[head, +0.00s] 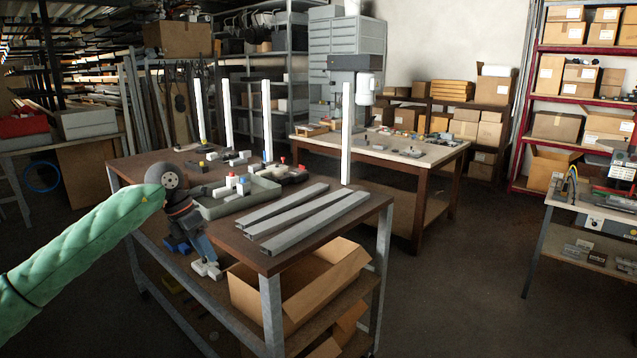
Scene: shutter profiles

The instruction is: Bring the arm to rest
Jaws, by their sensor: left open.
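My left arm (85,245) comes in from the left in a green quilted sleeve. My left gripper (207,268) hangs below its dark wrist, pointing down in front of the near left side of the brown workbench (222,258). Its light fingertips are open, and I see nothing between them. Several grey shutter profiles (315,219) lie side by side on the right part of the bench top. A white upright profile (347,135) rises at the bench's far right. Another white upright (267,120) stands further left, with more behind it. My right gripper is out of view.
A grey-green tray (252,196) with small parts sits on the bench behind my wrist. An open cardboard box (325,280) is on the lower shelf. A second table (430,157) stands behind, and a side table (600,215) at right. Floor between (455,290) is clear.

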